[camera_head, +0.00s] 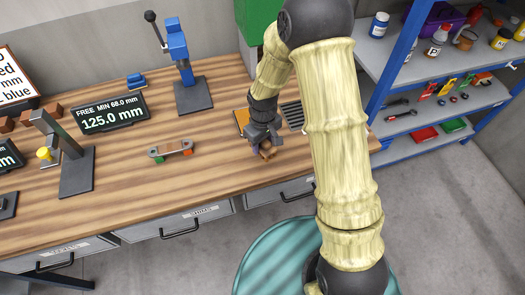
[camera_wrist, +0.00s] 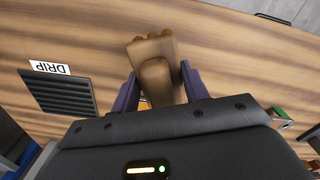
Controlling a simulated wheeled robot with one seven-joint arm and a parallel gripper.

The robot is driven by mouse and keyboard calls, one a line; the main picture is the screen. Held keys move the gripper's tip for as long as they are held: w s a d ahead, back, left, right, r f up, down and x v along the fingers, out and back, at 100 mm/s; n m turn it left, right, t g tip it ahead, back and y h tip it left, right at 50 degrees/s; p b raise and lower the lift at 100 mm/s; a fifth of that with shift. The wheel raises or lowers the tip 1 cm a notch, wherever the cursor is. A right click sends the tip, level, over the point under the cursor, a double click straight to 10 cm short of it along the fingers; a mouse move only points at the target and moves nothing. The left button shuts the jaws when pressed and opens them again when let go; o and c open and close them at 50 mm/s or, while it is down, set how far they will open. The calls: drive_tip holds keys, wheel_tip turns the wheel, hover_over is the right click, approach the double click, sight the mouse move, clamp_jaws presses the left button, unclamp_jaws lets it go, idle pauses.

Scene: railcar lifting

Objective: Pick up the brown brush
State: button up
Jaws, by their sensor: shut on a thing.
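The brown brush (camera_wrist: 152,50) is between the two fingers of my gripper (camera_wrist: 160,88) in the wrist view. The fingers touch it on both sides, and its lower part is hidden by the gripper body. In the head view my gripper (camera_head: 264,145) points down over the right part of the wooden bench, and a small piece of the brush (camera_head: 267,154) shows below the fingers. Whether the brush touches the bench top is hard to tell.
The wooden bench (camera_head: 110,195) has clear room left of my gripper. A dark grille marked DRIP (camera_wrist: 62,92) is close by. A small bar with coloured ends (camera_head: 171,149), a display (camera_head: 110,113) and a blue press (camera_head: 180,55) stand farther left. Blue shelving (camera_head: 385,75) is at right.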

drive_tip(key=shift+r, duration=1.85)
drive_tip(key=o, duration=0.6)
drive_tip(key=c, duration=0.3)
